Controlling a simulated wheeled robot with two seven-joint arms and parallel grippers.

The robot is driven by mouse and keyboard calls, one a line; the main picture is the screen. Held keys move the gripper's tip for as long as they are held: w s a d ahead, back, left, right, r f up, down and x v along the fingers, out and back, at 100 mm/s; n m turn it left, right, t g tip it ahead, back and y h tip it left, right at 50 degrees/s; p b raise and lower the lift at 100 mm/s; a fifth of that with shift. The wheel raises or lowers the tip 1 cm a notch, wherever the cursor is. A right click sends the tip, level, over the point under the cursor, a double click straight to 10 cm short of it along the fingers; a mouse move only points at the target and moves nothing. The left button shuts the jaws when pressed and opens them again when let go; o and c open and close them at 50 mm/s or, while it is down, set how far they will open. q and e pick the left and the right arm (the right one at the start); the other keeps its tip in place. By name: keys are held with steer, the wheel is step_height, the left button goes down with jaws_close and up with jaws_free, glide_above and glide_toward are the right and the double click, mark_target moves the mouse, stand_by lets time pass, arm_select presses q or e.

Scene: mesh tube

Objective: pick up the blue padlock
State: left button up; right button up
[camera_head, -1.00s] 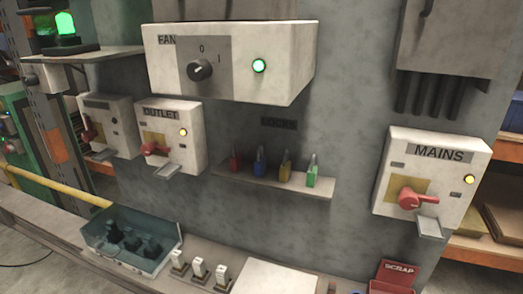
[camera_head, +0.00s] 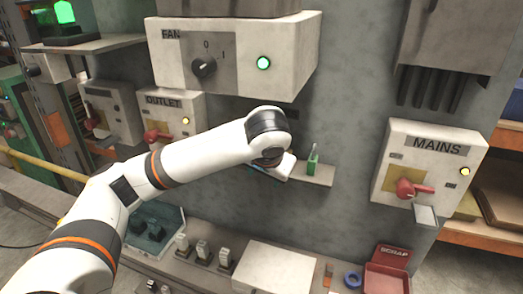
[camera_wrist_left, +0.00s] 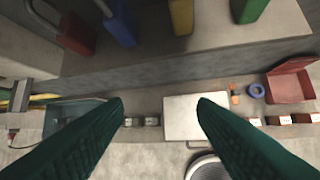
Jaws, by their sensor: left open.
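The blue padlock (camera_wrist_left: 119,22) stands on the shelf at the top of the left wrist view, partly cut off by the picture edge. The red padlock (camera_wrist_left: 75,33) is left of it; the yellow padlock (camera_wrist_left: 181,17) and green padlock (camera_wrist_left: 248,10) are to its right. My left gripper (camera_wrist_left: 160,104) is open and empty, its dark green fingers apart from the padlocks. The blue padlock lies above the left finger in that view. In the head view my left arm hides the blue, red and yellow padlocks; the green padlock (camera_head: 313,163) shows. The fingers are mostly hidden there.
The shelf (camera_head: 318,176) is fixed to the grey wall below the FAN box (camera_head: 235,60). The OUTLET box (camera_head: 172,118) is left and the MAINS box (camera_head: 432,170) right. The bench below holds a red scrap bin (camera_head: 388,275), a blue ring (camera_head: 352,280) and a white plate (camera_head: 270,268).

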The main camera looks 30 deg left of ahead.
arm_select(q)
steer(key=w+a+p, duration=0.2)
steer(key=w, duration=0.1)
steer(key=w+a+p, duration=0.2)
steer(key=w, duration=0.1)
steer(key=w+a+p, duration=0.2)
steer(key=w+a, duration=0.1)
steer(key=w, duration=0.1)
steer(key=shift+f, duration=0.15)
steer(key=shift+a+f, duration=0.1)
steer(key=shift+f, duration=0.25)
steer(key=shift+c, duration=0.6)
jaws_close()
